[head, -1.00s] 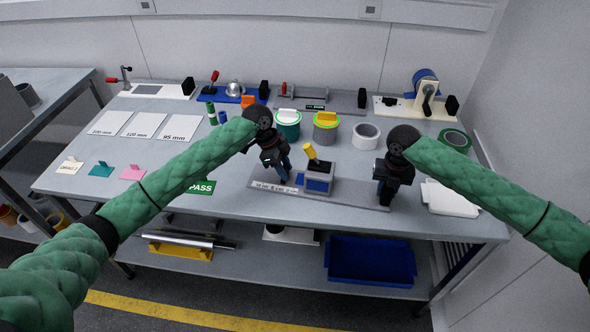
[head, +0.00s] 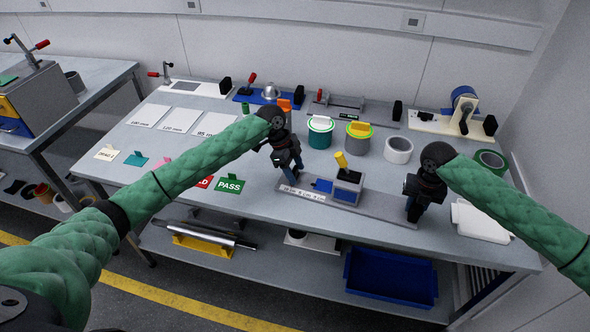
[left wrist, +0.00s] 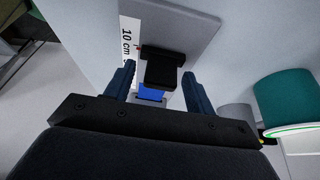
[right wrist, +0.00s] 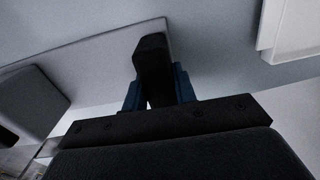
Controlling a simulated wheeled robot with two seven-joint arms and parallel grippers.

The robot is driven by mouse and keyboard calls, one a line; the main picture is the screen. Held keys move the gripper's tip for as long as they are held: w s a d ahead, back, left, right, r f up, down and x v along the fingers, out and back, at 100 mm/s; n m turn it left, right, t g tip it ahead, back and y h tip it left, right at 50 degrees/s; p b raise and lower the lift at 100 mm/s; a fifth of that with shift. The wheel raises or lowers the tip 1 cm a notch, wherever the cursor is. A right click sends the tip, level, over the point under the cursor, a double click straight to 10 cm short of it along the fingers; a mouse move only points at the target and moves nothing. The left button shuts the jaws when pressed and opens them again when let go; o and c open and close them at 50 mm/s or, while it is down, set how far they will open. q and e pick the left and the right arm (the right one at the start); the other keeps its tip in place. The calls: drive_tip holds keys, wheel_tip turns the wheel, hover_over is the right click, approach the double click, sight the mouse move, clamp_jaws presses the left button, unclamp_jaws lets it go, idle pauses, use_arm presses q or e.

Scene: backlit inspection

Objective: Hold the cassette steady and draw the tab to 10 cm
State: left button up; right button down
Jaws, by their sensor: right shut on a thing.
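The cassette (head: 347,187) is a grey box with a blue front and a yellow handle, standing on a grey base plate (head: 385,211). A blue strip (head: 322,186) reaches left from it. The black tab (left wrist: 162,70) shows in the left wrist view beside the red mark at 10 cm on the white scale (left wrist: 127,40). My left gripper (head: 292,178) is open, its fingers apart on either side of the strip, with gaps beside the tab. My right gripper (head: 414,212) is shut on a black block (right wrist: 152,58) at the plate's right end.
Tubs with teal (head: 320,136) and grey (head: 357,142) sides and a white roll (head: 398,150) stand behind the cassette. A white tray (head: 482,219) lies right of my right gripper. The green PASS card (head: 230,185) lies left of the plate.

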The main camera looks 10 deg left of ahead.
drive_tip(key=shift+f, duration=0.15)
use_arm(q)
drive_tip(key=v, duration=1.2)
use_arm(e)
drive_tip(key=c, duration=1)
unclamp_jaws()
drive_tip(key=shift+c, duration=0.2)
use_arm(q)
drive_tip(key=shift+w, duration=0.1)
